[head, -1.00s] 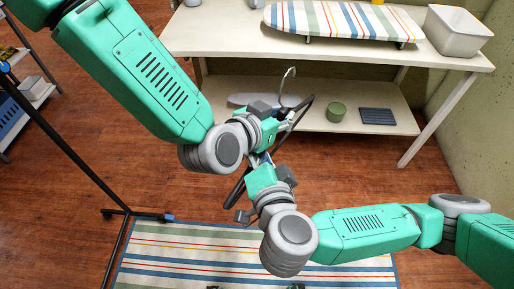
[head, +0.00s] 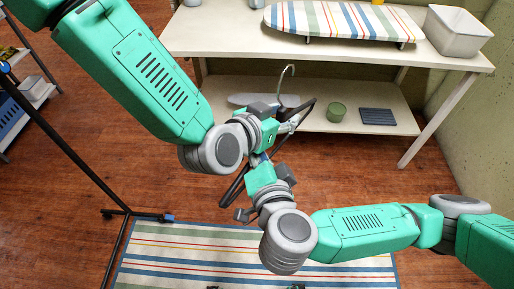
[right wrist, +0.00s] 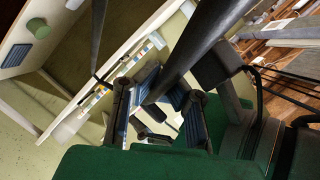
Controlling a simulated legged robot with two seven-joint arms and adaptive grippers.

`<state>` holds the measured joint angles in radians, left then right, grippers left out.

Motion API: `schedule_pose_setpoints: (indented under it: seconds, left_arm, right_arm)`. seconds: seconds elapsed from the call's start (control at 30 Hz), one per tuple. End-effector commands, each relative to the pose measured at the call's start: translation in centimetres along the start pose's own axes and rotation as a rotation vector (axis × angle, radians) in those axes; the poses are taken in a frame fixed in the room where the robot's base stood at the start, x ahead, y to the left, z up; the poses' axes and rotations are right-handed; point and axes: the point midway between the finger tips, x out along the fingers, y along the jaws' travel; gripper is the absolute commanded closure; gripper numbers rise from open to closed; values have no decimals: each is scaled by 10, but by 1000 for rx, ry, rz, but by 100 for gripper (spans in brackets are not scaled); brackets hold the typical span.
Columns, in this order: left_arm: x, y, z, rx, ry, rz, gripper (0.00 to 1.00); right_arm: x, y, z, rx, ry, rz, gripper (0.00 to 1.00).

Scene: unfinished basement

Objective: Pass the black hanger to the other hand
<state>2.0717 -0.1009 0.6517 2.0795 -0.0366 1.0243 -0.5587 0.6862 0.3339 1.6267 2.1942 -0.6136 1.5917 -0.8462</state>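The black hanger (head: 237,187) has a thin metal hook (head: 289,72) at its top. Its dark frame runs slantwise behind both grippers from upper right to lower left. My left gripper (head: 290,122) is shut on it near the upper part, below the hook. My right gripper (head: 262,160) reaches up from below, close to the left one. In the right wrist view its blue-padded fingers (right wrist: 161,100) stand apart, with a dark hanger bar (right wrist: 195,50) passing between them. Whether the pads touch the bar is not clear.
A cream table (head: 230,35) with a lower shelf stands behind, holding a striped ironing board (head: 340,22) and white bin (head: 458,32). The shelf carries a green pot (head: 336,112) and dark folded item (head: 378,116). A black rack stand (head: 75,160) is at left; a striped rug (head: 180,255) lies below.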

Motion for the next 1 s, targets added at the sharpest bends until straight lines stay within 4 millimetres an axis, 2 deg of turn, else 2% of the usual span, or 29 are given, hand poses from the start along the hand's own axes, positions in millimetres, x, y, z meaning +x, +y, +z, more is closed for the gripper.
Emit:
schedule_pose_setpoints:
  seconds: [0.17,0.4,0.6,0.7,0.83,0.93,1.0]
  left_arm:
    - [-18,0,0,1,-1,0,64]
    - [-69,0,0,1,-2,0,64]
    - [-103,0,1,0,-2,1,64]
    - [-112,0,1,0,-1,0,64]
    - [-115,-7,6,-37,-17,-22,64]
    - [-110,-24,22,-149,-64,-90,64]
    - [-104,-42,43,-276,-117,-168,64]
  right_arm:
    - [0,0,0,0,0,0,100]
    - [0,0,0,0,0,0,100]
    - [0,0,0,0,0,1,100]
    - [0,0,0,0,0,1,100]
    - [0,0,0,0,0,1,100]
    - [1,0,0,0,0,1,100]
    - [1,0,0,0,0,1,100]
